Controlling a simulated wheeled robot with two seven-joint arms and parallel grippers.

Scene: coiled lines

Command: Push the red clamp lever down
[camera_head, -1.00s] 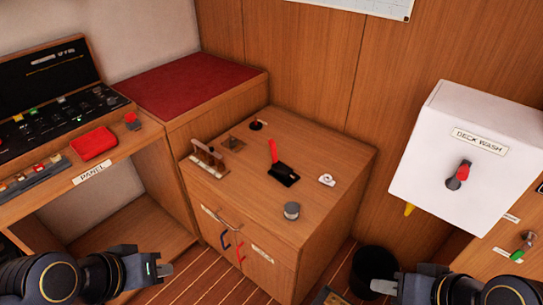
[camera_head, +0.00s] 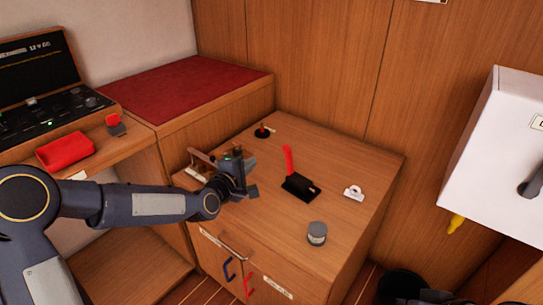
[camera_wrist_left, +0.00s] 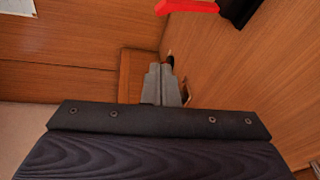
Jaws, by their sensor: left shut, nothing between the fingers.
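The red clamp lever (camera_head: 288,161) stands up, slightly tilted, from its black base (camera_head: 300,187) on the wooden cabinet top. In the left wrist view the red lever (camera_wrist_left: 188,7) and part of the black base (camera_wrist_left: 238,9) show at the top edge. My left gripper (camera_head: 252,191) is over the cabinet top, to the left of the clamp and apart from it. Its fingers (camera_wrist_left: 163,84) are together with nothing between them. My right gripper's jaws are out of view; only dark arm parts show at the bottom right.
A wooden rack (camera_head: 200,165) stands close to my left gripper. A small red-topped knob (camera_head: 262,131), a grey round tin (camera_head: 317,233) and a white fitting (camera_head: 354,192) are on the cabinet top (camera_head: 345,150). A white box (camera_head: 495,160) hangs at right.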

